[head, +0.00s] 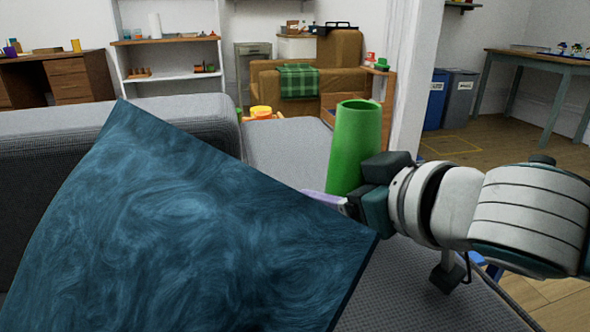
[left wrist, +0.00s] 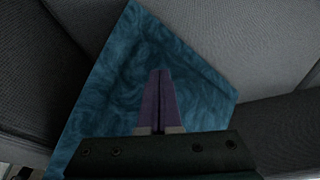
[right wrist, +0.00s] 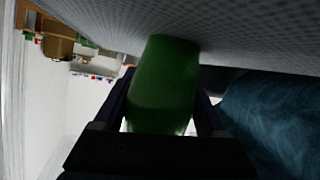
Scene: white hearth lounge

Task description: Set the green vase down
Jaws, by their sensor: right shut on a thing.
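The green vase (head: 355,147) is upright with a slight lean, over the grey sofa seat (head: 400,290). My right gripper (head: 340,200) is shut on its lower part. In the right wrist view the vase (right wrist: 163,85) sits between the two fingers, one along each side. One end of it is close to the grey fabric; I cannot tell whether it touches. My left gripper (left wrist: 160,100) shows only in the left wrist view, fingers together with nothing seen between them, above a blue cushion (left wrist: 110,100).
The swirled blue cushion (head: 190,220) fills the left foreground, its right corner near my right gripper. The sofa back (head: 170,115) runs along the left. A brown armchair (head: 330,80), white shelf (head: 170,60) and bins (head: 458,95) stand farther off.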

